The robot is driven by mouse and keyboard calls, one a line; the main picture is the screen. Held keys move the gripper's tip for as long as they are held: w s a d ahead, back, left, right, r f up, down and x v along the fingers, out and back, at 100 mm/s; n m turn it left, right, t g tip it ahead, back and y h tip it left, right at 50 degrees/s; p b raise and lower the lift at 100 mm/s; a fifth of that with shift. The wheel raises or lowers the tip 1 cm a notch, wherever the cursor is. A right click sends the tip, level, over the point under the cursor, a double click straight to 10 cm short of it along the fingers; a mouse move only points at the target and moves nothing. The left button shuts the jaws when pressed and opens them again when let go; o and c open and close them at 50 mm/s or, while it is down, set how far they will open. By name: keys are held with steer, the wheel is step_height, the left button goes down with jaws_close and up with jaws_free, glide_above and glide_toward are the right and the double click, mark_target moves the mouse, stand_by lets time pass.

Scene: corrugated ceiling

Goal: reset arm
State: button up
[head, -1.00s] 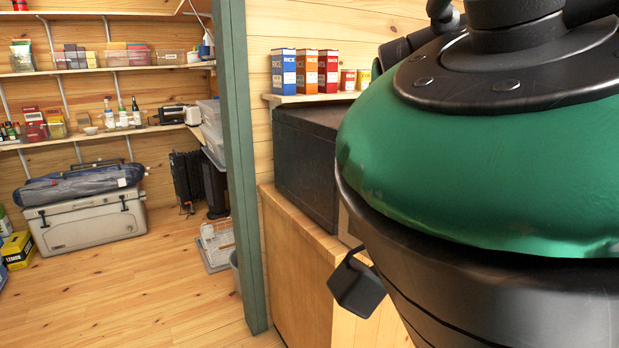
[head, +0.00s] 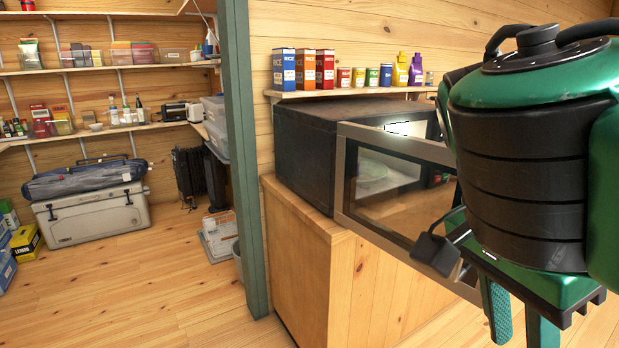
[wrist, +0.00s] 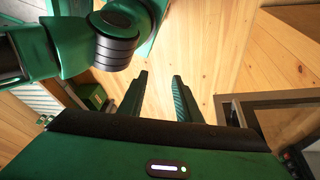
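My gripper (head: 518,322) is at the lower right of the head view, pointing down, below my green and black arm. In the wrist view my gripper (wrist: 160,82) shows two green, textured fingers spread apart with nothing between them. Wooden floor or panelling lies beyond the fingertips. A dark microwave (head: 320,140) stands on a wooden cabinet, with its glass door (head: 395,205) swung open. My arm stands in front of the door's right part and hides it. The gripper appears to the right of the door; I cannot tell the gap.
A shelf (head: 345,92) above the microwave holds boxes, cans and bottles. The wooden cabinet (head: 310,270) is below. A green post (head: 240,170) stands left of it. Beyond lie storage shelves and a grey cooler (head: 90,215). The floor (head: 150,285) at left is clear.

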steer(key=w+d+f+n+y, duration=0.1)
steer(key=d+f+n+y, duration=0.3)
steer(key=d+f+n, duration=0.4)
steer(key=d+f, duration=0.7)
steer(key=d, duration=0.3)
steer(key=shift+w+d+f+n, duration=0.2)
steer(key=shift+w+d+n, duration=0.05)
steer(key=shift+w+n, duration=0.15)
steer(key=shift+w+f, duration=0.2)
steer(key=shift+w, duration=0.4)
